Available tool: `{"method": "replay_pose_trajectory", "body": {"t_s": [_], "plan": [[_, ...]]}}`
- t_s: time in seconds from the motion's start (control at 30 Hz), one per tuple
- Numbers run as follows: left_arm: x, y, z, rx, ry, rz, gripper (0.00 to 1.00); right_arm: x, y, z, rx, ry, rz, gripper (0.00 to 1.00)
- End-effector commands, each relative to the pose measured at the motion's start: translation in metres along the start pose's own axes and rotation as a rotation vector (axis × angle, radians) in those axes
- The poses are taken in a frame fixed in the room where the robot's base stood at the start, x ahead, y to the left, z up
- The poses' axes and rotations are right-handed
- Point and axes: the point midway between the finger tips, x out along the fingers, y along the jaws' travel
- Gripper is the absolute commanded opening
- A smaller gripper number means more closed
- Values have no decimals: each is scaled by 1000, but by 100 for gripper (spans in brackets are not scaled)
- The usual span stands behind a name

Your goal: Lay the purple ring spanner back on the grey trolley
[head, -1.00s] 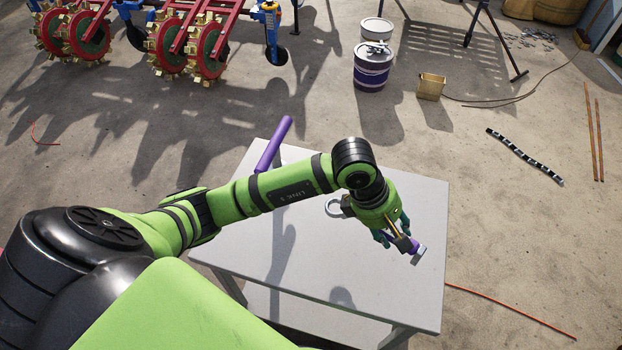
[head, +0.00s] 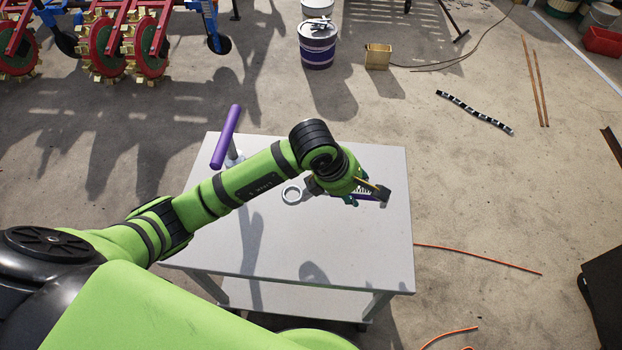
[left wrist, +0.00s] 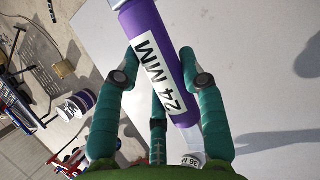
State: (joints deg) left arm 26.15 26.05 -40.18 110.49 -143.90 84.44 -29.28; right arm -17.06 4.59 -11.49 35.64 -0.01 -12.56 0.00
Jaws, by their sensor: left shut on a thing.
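The purple ring spanner (head: 370,197) is in my left gripper (head: 350,192), over the right part of the grey trolley (head: 320,245). In the left wrist view the purple handle (left wrist: 148,35), marked 24 MM, runs between the teal fingers of the gripper (left wrist: 165,85), which are shut on it. Pale metal shows at both ends of the handle. A pale ring (head: 292,194) shows left of the gripper; I cannot tell whether it belongs to this spanner. I cannot tell whether the spanner touches the trolley top. My right gripper is not in view.
A purple-handled tool (head: 226,137) stands up at the trolley's back left corner. The trolley's front and right top are mostly bare. A purple-banded bucket (head: 317,45) stands beyond on the floor.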

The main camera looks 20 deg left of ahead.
Motion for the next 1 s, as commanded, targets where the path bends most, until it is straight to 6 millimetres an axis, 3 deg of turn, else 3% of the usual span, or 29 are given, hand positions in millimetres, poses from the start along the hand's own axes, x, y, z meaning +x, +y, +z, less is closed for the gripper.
{"method": "replay_pose_trajectory", "body": {"t_s": [0.2, 0.33, 0.47, 0.73, 0.97, 1.0], "plan": [[16, 20, -52, -3, 3, -1, 0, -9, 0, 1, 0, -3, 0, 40], [23, 27, -70, -1, 0, 0, 0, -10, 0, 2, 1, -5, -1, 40], [27, 30, -77, 0, -2, 0, 0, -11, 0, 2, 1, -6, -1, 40], [56, 21, -89, 0, -1, 0, 0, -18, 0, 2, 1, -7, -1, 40], [59, 20, -91, 2, -2, 0, 0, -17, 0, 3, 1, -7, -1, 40], [60, 19, -91, 1, -1, -2, 56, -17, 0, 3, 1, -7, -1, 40]]}}
